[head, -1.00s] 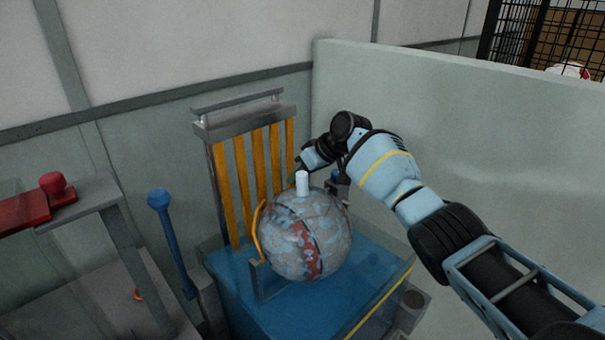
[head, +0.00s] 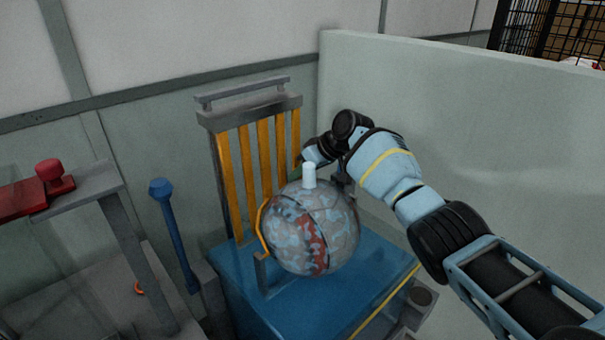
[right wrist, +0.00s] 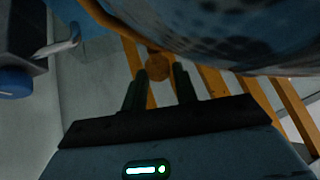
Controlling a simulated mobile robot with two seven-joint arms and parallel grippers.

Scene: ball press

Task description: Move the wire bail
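The wire bail (head: 261,226) is a thin orange curved wire standing along the left side of the mottled blue, grey and red ball (head: 335,238). In the right wrist view an orange bar runs along the ball's edge, with a round orange knob (right wrist: 158,65) on it. My right gripper (right wrist: 161,75) is open, its two dark fingers apart, with the knob just past and between their tips; contact cannot be told. In the head view my right gripper (head: 302,161) is behind the ball's upper side, mostly hidden. My left gripper is not in view.
The ball sits on a blue base (head: 235,283) before upright yellow slats (head: 245,165). A white peg (head: 309,174) stands on top of it. A blue lever (head: 173,225) and a grey stand (head: 93,190) are at left. A pale panel (head: 470,150) rises behind my right arm.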

